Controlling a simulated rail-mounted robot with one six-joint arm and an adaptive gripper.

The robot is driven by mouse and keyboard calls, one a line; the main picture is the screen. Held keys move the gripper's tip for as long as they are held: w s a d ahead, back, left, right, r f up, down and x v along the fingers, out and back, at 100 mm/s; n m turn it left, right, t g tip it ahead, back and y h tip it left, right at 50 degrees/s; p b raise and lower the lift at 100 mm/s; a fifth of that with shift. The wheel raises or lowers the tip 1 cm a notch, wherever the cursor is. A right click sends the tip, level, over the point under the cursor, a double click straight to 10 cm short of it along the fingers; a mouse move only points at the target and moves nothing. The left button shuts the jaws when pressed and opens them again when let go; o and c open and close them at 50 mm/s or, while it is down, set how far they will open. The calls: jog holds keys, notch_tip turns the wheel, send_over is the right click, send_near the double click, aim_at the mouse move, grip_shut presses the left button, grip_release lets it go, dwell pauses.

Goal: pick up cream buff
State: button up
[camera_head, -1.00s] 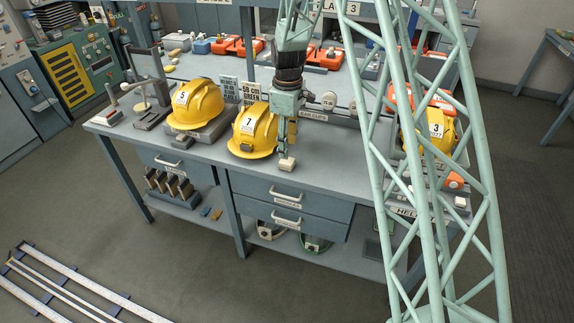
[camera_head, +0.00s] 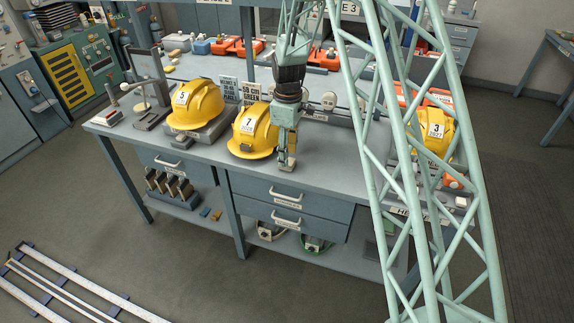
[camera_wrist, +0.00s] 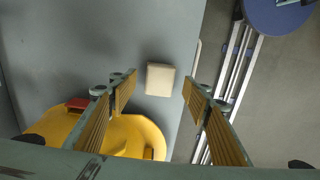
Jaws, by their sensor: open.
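The cream buff (camera_wrist: 160,79) is a small pale block lying on the grey bench top near the bench's front edge. In the wrist view it shows in the gap between the fingertips of my gripper (camera_wrist: 158,88), apart from both of them. My gripper is open and empty, pointing down above the buff. In the head view my gripper (camera_head: 287,163) is just right of the yellow helmet numbered 7 (camera_head: 252,128). There its fingers largely hide the buff, and the height between them is hard to tell.
Helmet 7 stands close beside my left finger, at the lower left of the wrist view (camera_wrist: 125,132). Helmet 5 (camera_head: 196,103) is farther left and helmet 3 (camera_head: 431,128) is to the right behind my lattice arm. Bare bench (camera_head: 335,150) lies right of my gripper.

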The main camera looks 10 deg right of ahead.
jog(key=shift+f, duration=1.85)
jog(key=c, duration=0.9)
